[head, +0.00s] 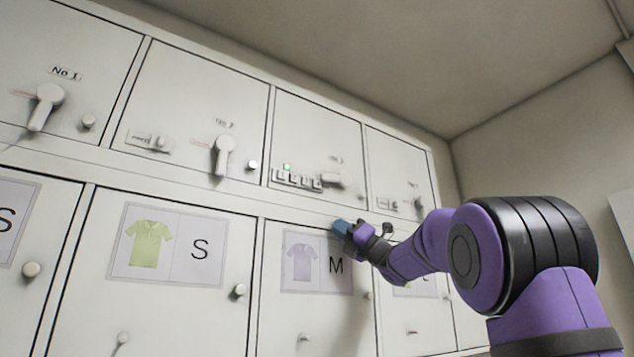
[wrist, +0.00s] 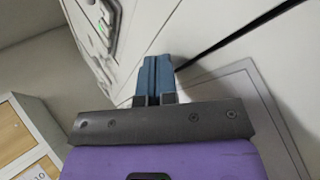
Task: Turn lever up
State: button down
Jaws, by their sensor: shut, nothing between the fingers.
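Several pale levers are on the upper row of locker doors in the head view. The No 1 lever (head: 45,107) and the second door's lever (head: 222,155) hang down. The third door's lever (head: 332,181) lies roughly sideways, beside a strip of small switches (head: 297,180) with a lit green lamp. The fourth door's lever (head: 416,206) is small and its angle is hard to tell. My gripper (head: 342,227) is shut and empty, below the third lever and apart from it. Its blue fingers show together in the wrist view (wrist: 154,76), near the locker front.
Lower doors carry shirt signs, such as the S sign (head: 172,244) and the M sign (head: 317,262), and round knobs (head: 239,290) stick out.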

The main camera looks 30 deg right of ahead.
aim_at(322, 190)
jog(key=shift+w+a+n+g+y, duration=0.1)
jog(key=shift+a+n+g+y, duration=0.2)
jog(key=shift+n+y, duration=0.35)
jog(key=shift+r, duration=0.15)
jog(key=shift+a+r, duration=0.3)
jog(key=shift+r, duration=1.1)
jog(key=shift+a+r, duration=0.35)
jog(key=shift+r, duration=1.05)
jog(key=shift+a+r, duration=0.3)
jog(key=shift+r, duration=1.25)
jog(key=shift+r, duration=0.25)
jog(key=shift+f, duration=0.1)
jog(key=shift+f, duration=0.3)
